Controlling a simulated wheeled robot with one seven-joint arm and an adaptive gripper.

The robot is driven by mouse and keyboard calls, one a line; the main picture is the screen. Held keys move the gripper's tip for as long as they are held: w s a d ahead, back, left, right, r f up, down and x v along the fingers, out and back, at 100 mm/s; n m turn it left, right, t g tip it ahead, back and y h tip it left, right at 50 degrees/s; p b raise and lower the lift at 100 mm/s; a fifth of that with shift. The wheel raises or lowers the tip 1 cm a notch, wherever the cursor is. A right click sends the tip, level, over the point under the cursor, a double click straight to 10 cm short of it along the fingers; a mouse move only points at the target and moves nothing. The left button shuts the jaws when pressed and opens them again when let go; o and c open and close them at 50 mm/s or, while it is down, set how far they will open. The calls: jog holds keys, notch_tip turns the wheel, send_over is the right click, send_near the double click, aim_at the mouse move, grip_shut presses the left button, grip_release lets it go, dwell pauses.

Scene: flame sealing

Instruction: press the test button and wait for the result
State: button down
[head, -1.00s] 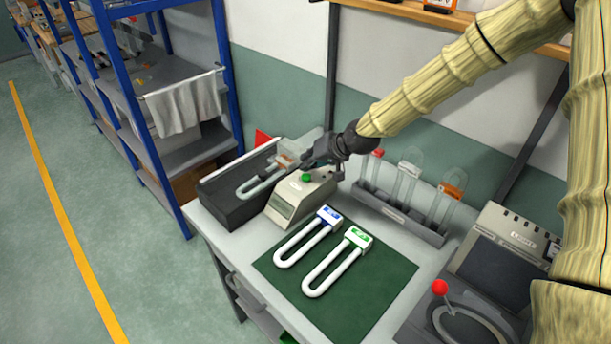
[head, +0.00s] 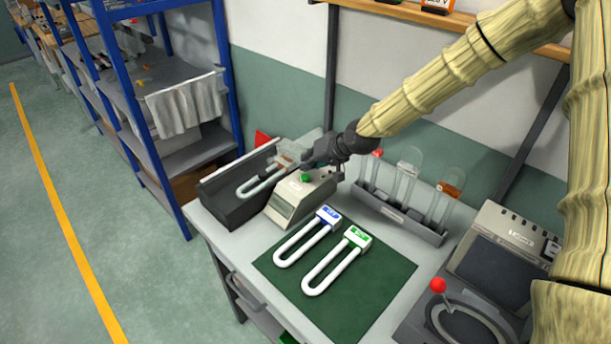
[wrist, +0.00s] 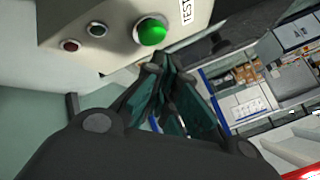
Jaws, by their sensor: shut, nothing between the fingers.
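The tester (head: 297,203) is a small beige box on the bench with a green test button (head: 305,177) on its top. In the head view my gripper (head: 308,164) is just above the button. I cannot tell if the tips touch it. No result can be read on the tester's front.
A dark tray (head: 228,208) with a U-shaped tube stands left of the tester. Two U-shaped tubes with blue (head: 327,216) and green (head: 357,236) ends lie on a green mat (head: 385,285). A rack (head: 399,212) of upright tubes stands right. A red-knobbed device (head: 438,285) is front right.

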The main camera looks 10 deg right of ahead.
aim_at(308, 174)
jog(key=shift+f+b, duration=0.4)
jog(key=shift+f, duration=0.45)
dwell(0.9)
jog(key=shift+r, duration=0.1)
jog(key=shift+r+p, duration=0.6)
jog(key=shift+r, duration=0.3)
jog(key=shift+r, duration=0.1)
jog(key=shift+r+p, duration=1.75)
jog(key=shift+r, duration=1.15)
